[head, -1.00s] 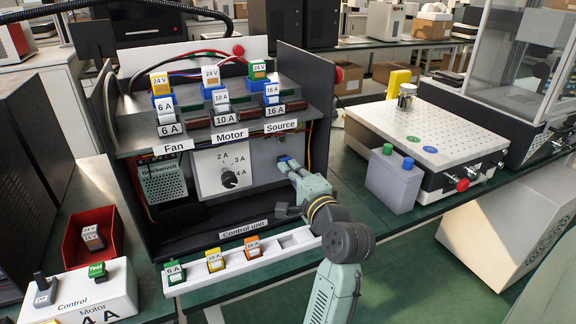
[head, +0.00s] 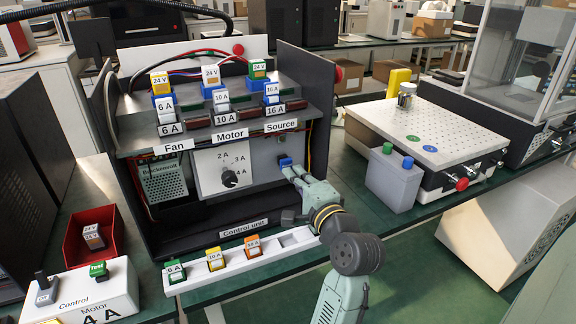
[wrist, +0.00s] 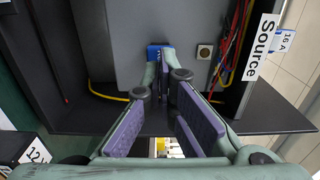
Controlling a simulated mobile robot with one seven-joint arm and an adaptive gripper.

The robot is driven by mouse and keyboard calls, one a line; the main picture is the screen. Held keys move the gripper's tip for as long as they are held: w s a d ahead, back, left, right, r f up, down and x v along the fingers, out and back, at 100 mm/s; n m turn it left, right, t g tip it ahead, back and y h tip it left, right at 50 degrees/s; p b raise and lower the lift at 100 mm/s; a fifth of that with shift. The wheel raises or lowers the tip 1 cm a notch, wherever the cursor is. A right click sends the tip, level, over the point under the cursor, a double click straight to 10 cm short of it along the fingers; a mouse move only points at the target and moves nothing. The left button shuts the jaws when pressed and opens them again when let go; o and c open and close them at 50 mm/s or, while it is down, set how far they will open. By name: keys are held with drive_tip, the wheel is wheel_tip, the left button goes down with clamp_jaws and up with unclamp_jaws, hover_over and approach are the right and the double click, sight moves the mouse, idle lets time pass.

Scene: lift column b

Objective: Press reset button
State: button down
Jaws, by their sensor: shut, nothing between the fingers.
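The control unit (head: 222,206) is an open dark cabinet with a grey inner panel (wrist: 118,40). A small blue piece (head: 285,161) sits on that panel, right of the dial; it also shows in the wrist view (wrist: 155,49). A small beige square with a dark round centre (wrist: 204,51) lies to its right in the wrist view. I cannot read which is the reset button. My gripper (head: 289,170) is shut and empty, with its tips (wrist: 165,57) just in front of the blue piece, partly covering it. I cannot tell whether they touch it.
A dial (head: 230,179) marked in amperes is left of my gripper. Yellow and red cables (wrist: 230,50) run near the side wall under the Source label (wrist: 260,47). A white rail (head: 238,257) with fuses lies in front. A grey box (head: 394,182) stands to the right.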

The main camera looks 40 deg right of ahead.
idle(0.3)
drive_tip(key=v, duration=0.5)
drive_tip(key=shift+p, duration=0.4)
idle(0.4)
